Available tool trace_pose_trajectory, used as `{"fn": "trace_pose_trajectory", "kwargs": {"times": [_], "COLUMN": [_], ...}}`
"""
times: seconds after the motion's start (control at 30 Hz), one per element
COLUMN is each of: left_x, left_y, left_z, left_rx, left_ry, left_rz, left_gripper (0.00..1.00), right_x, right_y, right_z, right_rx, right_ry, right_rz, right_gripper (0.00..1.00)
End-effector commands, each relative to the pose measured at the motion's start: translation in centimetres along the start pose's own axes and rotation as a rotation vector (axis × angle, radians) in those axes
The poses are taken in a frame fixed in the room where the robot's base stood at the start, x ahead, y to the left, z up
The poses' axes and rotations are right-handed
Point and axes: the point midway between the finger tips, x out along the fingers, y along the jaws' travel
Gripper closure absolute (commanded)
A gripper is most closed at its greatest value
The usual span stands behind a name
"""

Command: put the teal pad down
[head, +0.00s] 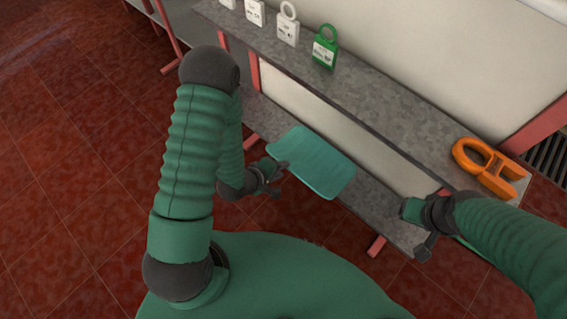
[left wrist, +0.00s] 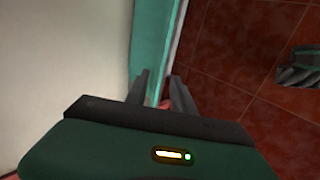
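The teal pad (head: 318,163) is a thin, flat, rounded sheet in the middle of the head view, tilted in front of the lower shelf. My left gripper (head: 279,176) is at its left edge. In the left wrist view the pad (left wrist: 149,45) shows nearly edge-on and runs down between the two fingers (left wrist: 160,82), which appear shut on it. The pad seems held in the air; no clear contact with the shelf shows. My right gripper (head: 418,229) is right of the pad, apart from it, with its fingers spread and seemingly empty.
The lower grey shelf (head: 372,205) has bare room behind and right of the pad. The upper shelf (head: 375,98) overhangs it and carries a green tag (head: 325,48), white tags (head: 287,27) and an orange clamp-like object (head: 487,167). Red tiled floor (head: 75,185) lies left.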

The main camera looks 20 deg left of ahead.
Motion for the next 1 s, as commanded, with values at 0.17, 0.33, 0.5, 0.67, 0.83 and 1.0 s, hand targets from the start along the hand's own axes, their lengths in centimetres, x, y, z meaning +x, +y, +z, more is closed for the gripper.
{"fn": "trace_pose_trajectory", "kwargs": {"times": [0.17, 0.33, 0.5, 0.67, 0.83, 1.0], "left_x": [-2.6, -9.6, -15.9, -17.9, -17.9, -17.9], "left_y": [3.0, 6.1, 7.1, 7.0, 6.9, 6.9], "left_z": [-2.6, -3.3, -0.9, 0.3, 0.3, 0.2], "left_rx": [0.376, 0.841, 1.11, 1.188, 1.189, 1.188], "left_ry": [0.044, -0.028, -0.203, -0.279, -0.282, -0.28], "left_rz": [-0.158, -0.401, -0.506, -0.522, -0.524, -0.523], "left_gripper": [0.7, 0.7, 0.7, 0.7, 0.7, 0.7], "right_x": [0.0, 0.0, 0.1, 0.1, 0.0, 0.0], "right_y": [0.0, 0.0, 0.0, 0.0, 0.0, 0.0], "right_z": [0.0, 0.0, 0.0, 0.0, 0.0, 0.0], "right_rx": [0.0, 0.0, 0.0, 0.0, 0.0, 0.0], "right_ry": [-0.001, 0.0, 0.0, 0.0, 0.0, 0.0], "right_rz": [0.0, 0.0, 0.0, 0.0, 0.0, 0.0], "right_gripper": [0.27, 0.27, 0.27, 0.27, 0.27, 0.27]}}
